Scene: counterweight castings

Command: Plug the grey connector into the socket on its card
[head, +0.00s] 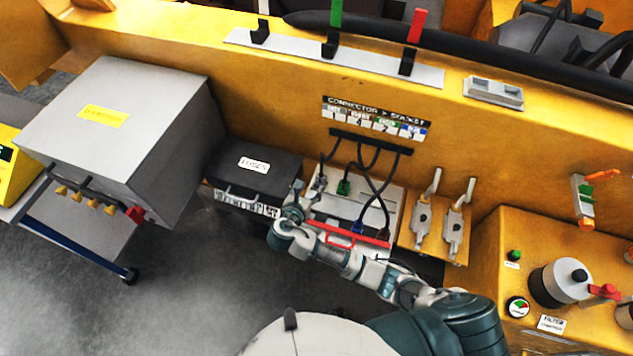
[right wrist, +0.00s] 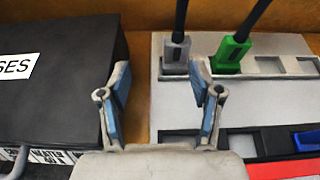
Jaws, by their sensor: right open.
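The grey connector (right wrist: 176,55) hangs on a black cable and stands at the upper left recess of the light grey socket panel (right wrist: 190,110); I cannot tell how deep it sits. In the head view, the grey connector (head: 320,184) is small beside my right gripper (head: 297,192). My right gripper also shows in the right wrist view (right wrist: 162,82), open and empty. Its fingers point toward the panel's left edge, and the connector is beyond the right fingertip. The connector-to-socket card (head: 375,118) is on the yellow wall above; its details are too small to read. My left gripper is out of view.
A green connector (right wrist: 232,52) stands right of the grey one, with empty recesses farther right. A blue connector (right wrist: 306,140) is at the lower row. The black fuse box (head: 254,168) is close on the left. Cables (head: 372,160) hang above the panel.

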